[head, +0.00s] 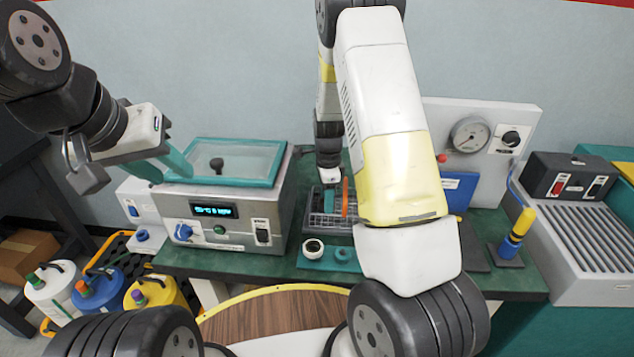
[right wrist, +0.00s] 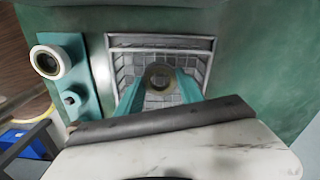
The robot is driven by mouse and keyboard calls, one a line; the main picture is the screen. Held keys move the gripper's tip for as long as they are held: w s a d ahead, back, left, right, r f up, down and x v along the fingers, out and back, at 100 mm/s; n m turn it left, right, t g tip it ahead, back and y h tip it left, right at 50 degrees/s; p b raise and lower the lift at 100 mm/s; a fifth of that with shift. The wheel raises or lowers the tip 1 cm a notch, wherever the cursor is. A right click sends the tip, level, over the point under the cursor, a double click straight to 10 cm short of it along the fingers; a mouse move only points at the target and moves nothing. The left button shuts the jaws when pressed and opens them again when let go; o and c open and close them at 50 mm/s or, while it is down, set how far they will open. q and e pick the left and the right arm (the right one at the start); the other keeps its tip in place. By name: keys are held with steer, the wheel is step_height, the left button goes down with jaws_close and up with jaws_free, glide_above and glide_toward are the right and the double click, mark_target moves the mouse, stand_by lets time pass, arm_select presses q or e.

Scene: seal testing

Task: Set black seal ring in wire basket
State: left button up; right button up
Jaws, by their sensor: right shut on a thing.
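The wire basket (head: 322,222) stands on the green bench, and the right wrist view shows its grey wire rim (right wrist: 160,42) and tiled-looking floor. My right gripper (head: 335,195) is over the basket, pointing down. In the right wrist view its teal fingers (right wrist: 160,88) are shut on a small seal ring (right wrist: 160,70), dark and brownish there, with the basket floor behind it. Whether the ring touches the floor cannot be told. An orange upright strip (head: 345,197) shows beside the fingers. My left gripper (head: 162,166) is open and empty by the teal-framed lid of the test chamber.
Left of the basket stands the chamber (head: 230,220) with its display. In front is a teal holder (head: 328,258) with a white-rimmed round part (head: 313,248). A gauge panel (head: 490,150) and blue box (head: 457,190) stand right. Bottles (head: 100,290) are at lower left.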

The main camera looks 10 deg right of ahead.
steer(key=shift+f, duration=0.35)
steer(key=o, duration=1.5)
steer(key=shift+c, duration=0.2)
steer(key=shift+r, duration=0.1)
step_height(320, 180, up, 10)
